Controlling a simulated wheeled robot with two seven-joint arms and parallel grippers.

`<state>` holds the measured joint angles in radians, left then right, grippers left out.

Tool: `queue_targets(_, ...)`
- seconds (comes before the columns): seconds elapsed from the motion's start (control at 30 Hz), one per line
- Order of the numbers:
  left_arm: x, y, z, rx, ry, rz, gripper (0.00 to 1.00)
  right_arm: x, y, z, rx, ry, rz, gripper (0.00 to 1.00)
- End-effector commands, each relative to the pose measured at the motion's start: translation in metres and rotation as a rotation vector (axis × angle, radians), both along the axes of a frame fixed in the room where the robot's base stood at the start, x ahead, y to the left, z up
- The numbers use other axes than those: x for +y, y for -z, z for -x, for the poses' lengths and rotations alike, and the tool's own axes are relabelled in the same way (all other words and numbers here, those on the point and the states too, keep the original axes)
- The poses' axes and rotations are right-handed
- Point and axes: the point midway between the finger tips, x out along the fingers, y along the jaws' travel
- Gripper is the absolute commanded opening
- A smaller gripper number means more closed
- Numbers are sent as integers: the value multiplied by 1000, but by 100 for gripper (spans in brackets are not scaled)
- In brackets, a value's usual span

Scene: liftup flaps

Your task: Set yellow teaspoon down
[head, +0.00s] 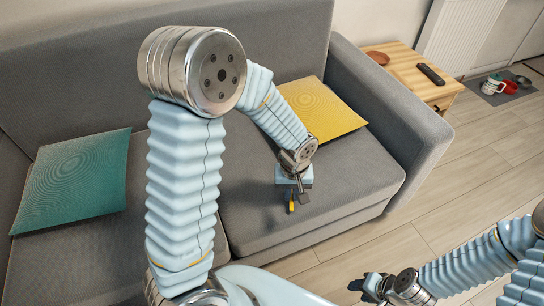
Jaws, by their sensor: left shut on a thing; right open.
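The yellow teaspoon (291,206) shows as a small yellow piece at the jaws of my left gripper (298,197). My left gripper is shut on it and points down over the right seat cushion of the grey sofa (345,180). I cannot tell whether the teaspoon touches the cushion; most of it is hidden by the jaws. My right gripper (362,285) is open and empty at the bottom, in front of the sofa above the floor.
A yellow cushion (322,112) and a teal cushion (72,178) lie on the sofa. A wooden side table (405,66) beyond the armrest holds a remote (431,74) and a reddish dish (378,58). The wooden floor (440,190) is clear.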

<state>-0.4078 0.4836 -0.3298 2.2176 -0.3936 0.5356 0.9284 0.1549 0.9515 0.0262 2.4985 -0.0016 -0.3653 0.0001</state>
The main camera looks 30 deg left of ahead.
Motion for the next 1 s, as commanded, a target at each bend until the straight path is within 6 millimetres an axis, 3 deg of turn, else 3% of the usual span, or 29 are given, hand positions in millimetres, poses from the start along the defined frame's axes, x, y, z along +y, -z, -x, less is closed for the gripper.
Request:
queue_targets(0.2, 40, -2, -34, 0, -6, 0, 0, 2, -10, 1, 1, -4, -2, 43)
queue_targets(0.4, 68, -1, -58, 0, -2, 0, 0, 2, -15, 1, 2, -4, -3, 43)
queue_targets(0.67, 84, -1, -72, 0, -3, 0, 0, 2, -18, 1, 2, -5, -3, 43)
queue_targets(0.83, 109, -1, -92, -1, -4, 0, 0, 2, -24, 1, 2, -5, -4, 43)
queue_targets(0.9, 109, 13, -93, 2, 1, 0, 0, 2, -13, 1, 2, -5, -4, 43)
queue_targets(1.0, 108, 17, -93, 1, 1, 0, 0, 2, -12, 1, 2, -4, -3, 43)
